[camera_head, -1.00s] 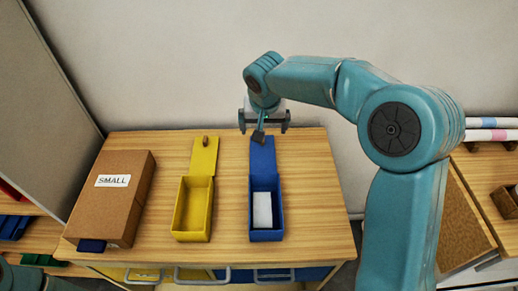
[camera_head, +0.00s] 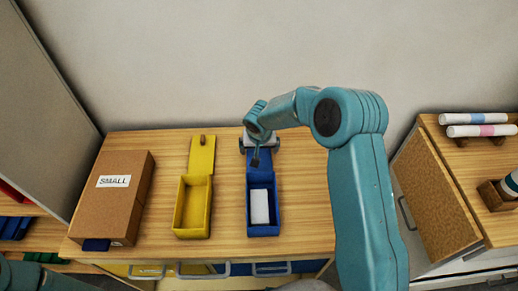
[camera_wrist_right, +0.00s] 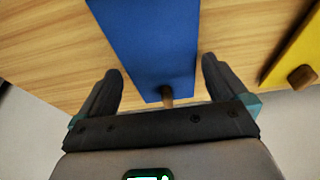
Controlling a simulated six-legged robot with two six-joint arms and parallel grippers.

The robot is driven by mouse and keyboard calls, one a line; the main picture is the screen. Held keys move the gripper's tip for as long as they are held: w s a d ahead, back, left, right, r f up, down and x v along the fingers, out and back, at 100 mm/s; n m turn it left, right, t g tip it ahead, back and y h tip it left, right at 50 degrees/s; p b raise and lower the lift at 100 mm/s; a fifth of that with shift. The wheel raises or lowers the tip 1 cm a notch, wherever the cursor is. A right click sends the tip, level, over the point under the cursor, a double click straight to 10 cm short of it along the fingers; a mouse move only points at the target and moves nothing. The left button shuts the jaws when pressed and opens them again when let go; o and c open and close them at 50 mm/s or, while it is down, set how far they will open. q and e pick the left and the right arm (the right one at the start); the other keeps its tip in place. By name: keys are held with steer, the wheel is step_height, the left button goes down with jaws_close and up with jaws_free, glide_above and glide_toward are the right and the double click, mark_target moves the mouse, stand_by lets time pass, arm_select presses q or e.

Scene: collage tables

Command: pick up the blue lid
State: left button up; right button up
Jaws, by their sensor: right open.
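The blue lid (camera_wrist_right: 150,45) lies on the wooden table behind the blue box (camera_head: 275,212), at its far end. In the head view its near part (camera_head: 259,168) shows, and my right gripper hides its far end. A small brown knob (camera_wrist_right: 167,94) is at the lid's end in the right wrist view. My right gripper (camera_wrist_right: 163,80) is open, its two fingers on either side of the knob end, apart from the lid's edges. In the head view the right gripper (camera_head: 260,148) is over the lid's far end. My left gripper is not in view.
A white block (camera_head: 259,206) lies in the blue box. To its left are an open yellow box (camera_head: 193,232) with a yellow lid (camera_head: 202,155) and a brown box labelled SMALL (camera_head: 120,195). Rolls (camera_head: 475,118) lie on a right-hand cabinet. Bare wood lies between the boxes.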

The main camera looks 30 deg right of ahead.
steer(key=shift+w+f, duration=0.15)
steer(key=shift+f, duration=0.35)
steer(key=shift+c, duration=0.3)
steer(key=c, duration=0.7)
